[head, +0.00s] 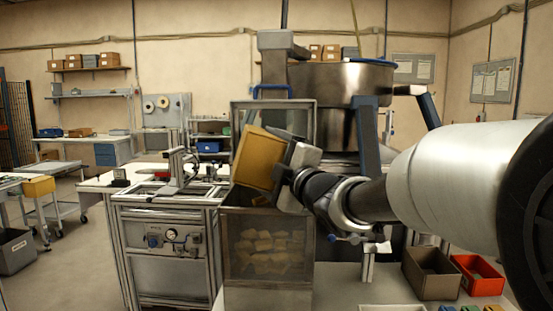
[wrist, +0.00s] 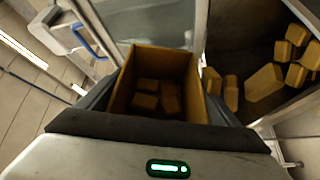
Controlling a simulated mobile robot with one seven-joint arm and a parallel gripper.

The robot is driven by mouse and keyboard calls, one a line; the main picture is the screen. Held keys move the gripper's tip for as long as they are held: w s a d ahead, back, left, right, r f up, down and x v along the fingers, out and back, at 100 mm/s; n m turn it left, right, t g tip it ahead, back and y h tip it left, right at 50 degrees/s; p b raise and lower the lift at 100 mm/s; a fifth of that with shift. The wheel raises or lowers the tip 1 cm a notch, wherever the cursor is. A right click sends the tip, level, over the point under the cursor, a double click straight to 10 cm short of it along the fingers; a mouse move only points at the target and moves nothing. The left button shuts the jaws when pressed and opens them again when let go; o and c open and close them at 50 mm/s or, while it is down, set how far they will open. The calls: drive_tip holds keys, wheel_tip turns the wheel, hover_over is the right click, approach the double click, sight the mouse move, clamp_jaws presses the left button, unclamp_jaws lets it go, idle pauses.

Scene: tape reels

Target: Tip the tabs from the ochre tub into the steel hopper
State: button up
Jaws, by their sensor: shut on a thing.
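The ochre tub (head: 257,158) is held tilted above the steel hopper (head: 265,296), its upper part in front of the raised clear lid. My gripper (head: 297,160) is shut on the tub from the right. The wrist view looks into the tub (wrist: 165,62), where several tan tabs (wrist: 146,102) lie at the bottom. The hopper's dark interior (wrist: 232,45) shows beside the tub at right, with several tabs (wrist: 265,82) in it. A heap of tabs (head: 268,244) also shows through the hopper's front window. The tub's far side is hidden in the head view.
The open lid (head: 305,118) with a blue handle (head: 272,88) stands behind the tub. A brown bin (head: 432,284) and an orange bin (head: 480,286) stand on the bench at right. A workstation (head: 165,240) with a gauge is close at left.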

sight(267, 133)
drive_tip(key=r+n+g+p, duration=0.1)
drive_tip(key=n+p, duration=0.1)
drive_tip(key=shift+r+n, duration=0.3)
drive_tip(key=n+p, duration=0.1)
drive_tip(key=n, duration=0.1)
drive_tip(key=n+g+h+p, duration=0.1)
drive_tip(key=p, duration=0.1)
drive_tip(key=shift+r+n, duration=0.4)
drive_tip(key=n+h+p, duration=0.1)
drive_tip(key=r+n+g+p, duration=0.1)
drive_tip(key=n+p, duration=0.1)
drive_tip(key=shift+h, duration=0.4)
drive_tip(key=n+h+p, duration=0.1)
drive_tip(key=n+p, duration=0.1)
drive_tip(key=r+n+h+p, duration=0.1)
drive_tip(key=n+h+p, duration=0.1)
drive_tip(key=p, duration=0.1)
drive_tip(key=shift+r+n, duration=0.2)
drive_tip(key=shift+n, duration=0.2)
drive_tip(key=shift+r+n+h+p, duration=0.25)
drive_tip(key=shift+n+h+p, duration=0.35)
drive_tip(key=shift+n+p, duration=0.4)
drive_tip(key=shift+f+n+h+p, duration=0.1)
drive_tip(key=shift+n+h+p, duration=0.2)
drive_tip(key=shift+n, duration=0.1)
